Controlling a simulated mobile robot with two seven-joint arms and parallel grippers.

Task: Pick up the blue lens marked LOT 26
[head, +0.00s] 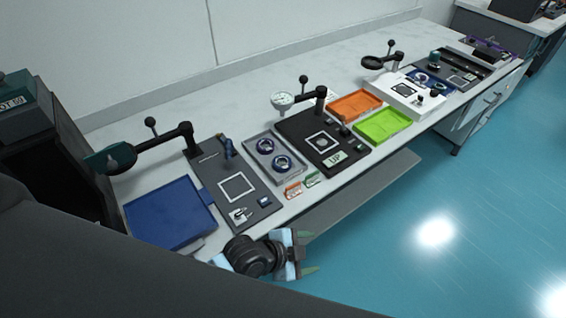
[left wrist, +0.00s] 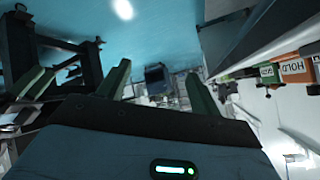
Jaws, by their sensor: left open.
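Two round lenses with dark blue rims lie in a grey tray (head: 290,177) on the bench: the rear lens (head: 265,146) and the front lens (head: 281,163). No LOT marking is readable on either. My left gripper (head: 309,254) is open and empty, in front of the bench edge and apart from the tray. Its two greenish fingers also show spread in the left wrist view (left wrist: 158,88), with floor and dark equipment beyond and no lens between them. My right gripper is not in view.
Small orange and green tags (head: 293,190) stand at the bench edge before the tray. A dark board (head: 209,165) and blue mat (head: 168,214) lie left. A black UP board (head: 318,137), orange tray (head: 354,103) and green tray (head: 383,126) lie right. Blue floor is open.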

